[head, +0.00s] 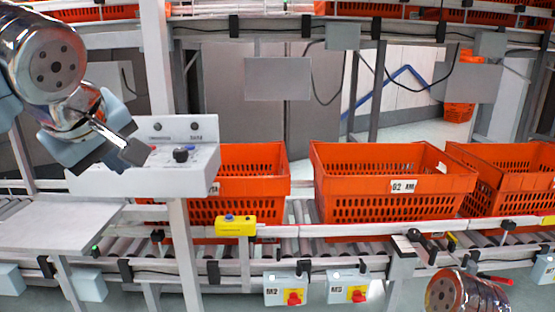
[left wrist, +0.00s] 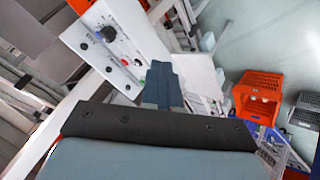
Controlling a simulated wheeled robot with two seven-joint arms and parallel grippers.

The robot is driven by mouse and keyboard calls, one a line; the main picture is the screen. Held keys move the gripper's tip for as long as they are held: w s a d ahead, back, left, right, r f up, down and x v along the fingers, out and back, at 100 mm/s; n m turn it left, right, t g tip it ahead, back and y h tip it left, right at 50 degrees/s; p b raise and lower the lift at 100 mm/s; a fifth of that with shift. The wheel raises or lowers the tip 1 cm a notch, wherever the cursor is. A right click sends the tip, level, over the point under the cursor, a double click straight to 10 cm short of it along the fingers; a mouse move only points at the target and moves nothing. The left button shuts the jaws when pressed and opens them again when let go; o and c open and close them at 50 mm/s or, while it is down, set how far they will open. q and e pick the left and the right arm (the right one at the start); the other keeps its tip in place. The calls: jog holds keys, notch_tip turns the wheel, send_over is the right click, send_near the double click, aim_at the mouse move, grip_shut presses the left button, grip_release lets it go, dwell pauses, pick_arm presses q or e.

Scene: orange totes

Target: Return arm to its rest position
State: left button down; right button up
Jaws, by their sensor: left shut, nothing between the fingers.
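My left arm comes in from the upper left in the head view. Its left gripper (head: 133,152) is shut and empty, raised in front of a white control box with knobs (head: 190,172). In the left wrist view the shut fingers of the left gripper (left wrist: 162,82) point away from the camera, with the control box (left wrist: 100,40) beyond and to the left. I cannot tell the gap between gripper and box. A shiny part of my right arm shows at the lower right of the head view; its gripper is not visible.
Orange totes (head: 395,148) stand along a roller conveyor (head: 290,245). A grey table (head: 55,225) is at the left, below my left arm. A white post (head: 182,255) rises by the control box. Another orange tote (left wrist: 258,90) shows in the wrist view.

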pick_arm(q)
jog(key=w+d+f+m+g+h, duration=0.15)
jog(key=w+d+f, duration=0.25)
jog(key=f, duration=0.6)
jog(key=w+d+f+m+g+h, duration=0.1)
jog(key=w+d+f+m, duration=0.3)
jog(key=f, duration=0.7)
jog(key=w+d+f+m+g+h, duration=0.1)
jog(key=w+d+f+m+h, duration=0.3)
jog(key=f, duration=0.6)
notch_tip(320, 180, down, 14)
jog(key=s+d+n+g+y, duration=0.1)
jog(key=g, duration=0.1)
jog(key=s+f+g, duration=0.2)
jog(key=s+f, duration=2)
jog(key=f, duration=0.3)
jog(key=shift+s+f+m, duration=0.25)
jog(key=shift+s+m, duration=0.05)
jog(key=shift+m, duration=0.05)
jog(key=shift+g+h, duration=0.25)
